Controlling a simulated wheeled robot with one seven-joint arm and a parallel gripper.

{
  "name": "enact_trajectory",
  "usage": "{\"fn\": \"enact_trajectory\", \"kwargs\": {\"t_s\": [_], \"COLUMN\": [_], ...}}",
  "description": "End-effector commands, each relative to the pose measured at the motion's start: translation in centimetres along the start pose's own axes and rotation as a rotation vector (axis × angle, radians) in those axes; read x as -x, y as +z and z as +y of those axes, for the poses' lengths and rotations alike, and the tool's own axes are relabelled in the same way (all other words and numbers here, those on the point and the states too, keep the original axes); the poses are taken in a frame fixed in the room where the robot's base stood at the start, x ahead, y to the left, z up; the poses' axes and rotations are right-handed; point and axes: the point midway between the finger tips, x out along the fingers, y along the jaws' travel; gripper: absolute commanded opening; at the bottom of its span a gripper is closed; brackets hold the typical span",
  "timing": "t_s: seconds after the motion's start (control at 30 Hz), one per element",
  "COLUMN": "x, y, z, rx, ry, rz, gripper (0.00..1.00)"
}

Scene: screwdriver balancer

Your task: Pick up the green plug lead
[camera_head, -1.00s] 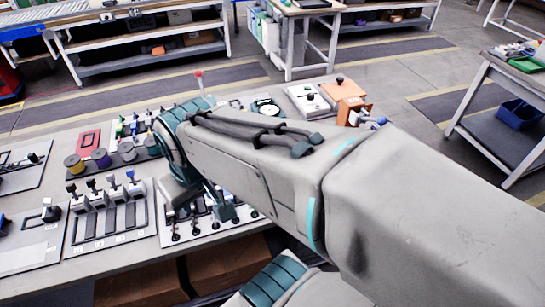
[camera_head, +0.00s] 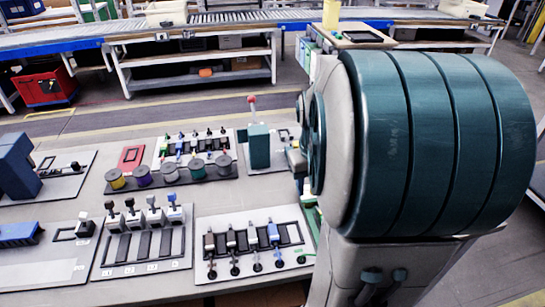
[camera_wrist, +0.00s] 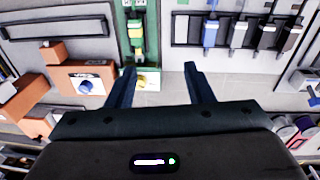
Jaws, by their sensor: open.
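In the wrist view a green piece with yellow parts (camera_wrist: 136,38) sits on a narrow green fixture beside the plug board; it looks like the green plug lead, but I cannot be sure. My gripper (camera_wrist: 160,80) is open and empty, its two dark fingers spread just short of that piece in the picture. In the head view a short green lead (camera_head: 303,258) shows at the right front corner of the plug board (camera_head: 205,232); my arm hides what lies beyond it. My gripper is hidden there too.
A blue plug (camera_wrist: 210,33) and several grey ones stand along the board's slot. An orange box (camera_wrist: 88,78) is left of the green fixture in the wrist view. Spools (camera_head: 170,173), a red case (camera_head: 131,158) and a lever board (camera_head: 143,240) crowd the bench.

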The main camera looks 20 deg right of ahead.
Motion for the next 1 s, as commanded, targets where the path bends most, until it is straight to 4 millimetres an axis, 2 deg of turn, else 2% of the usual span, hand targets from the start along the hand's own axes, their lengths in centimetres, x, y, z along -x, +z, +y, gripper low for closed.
{"fn": "enact_trajectory", "kwargs": {"t_s": [0.03,0.1,0.2,0.33,0.53,0.8,1.0], "x": [-1.4,-2.6,-3.8,-4.8,-6.7,-11.9,-13.6], "y": [-0.3,-0.6,-0.8,-0.9,-0.9,-0.6,-0.6], "z": [1.6,3.2,5.1,6.6,7.1,6.6,6.4], "rx": [-0.021,-0.035,-0.05,-0.063,-0.068,-0.065,-0.066], "ry": [-0.013,-0.028,-0.048,-0.066,-0.076,-0.076,-0.074], "rz": [-0.018,-0.032,-0.044,-0.05,-0.055,-0.055,-0.053], "gripper": [0.47,0.47,0.47,0.47,0.47,0.47,0.47]}}
